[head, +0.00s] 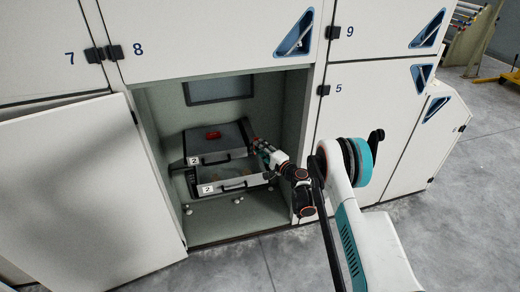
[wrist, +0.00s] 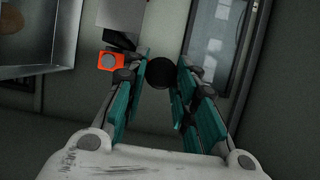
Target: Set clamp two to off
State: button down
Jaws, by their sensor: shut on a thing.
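A black round knob (wrist: 160,72) shows between the teal fingers of my gripper (wrist: 161,65) in the wrist view, and the fingers are shut on it. I cannot read a label or an off mark on it, so I cannot tell its setting. In the head view my gripper (head: 260,147) is inside the open cabinet, at the right side of two stacked grey units with "2" labels. The upper unit (head: 222,143) has a red part (head: 213,135) on top. The lower unit (head: 232,184) has a dark handle. My gripper hides what it holds there.
The cabinet's door (head: 85,185) stands open on the left. The cabinet's right wall (head: 292,125) is close to my gripper. An orange square with a grey round centre (wrist: 110,61) is beside the left finger in the wrist view. The floor in front (head: 240,268) is clear.

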jog(key=shift+d, duration=0.1)
dwell(0.3)
jog(key=c, duration=1.3)
grip_release()
jog(key=shift+s, duration=0.1)
jog(key=v, duration=0.7)
jog(key=shift+s+d, duration=0.1)
jog(key=shift+s, duration=0.05)
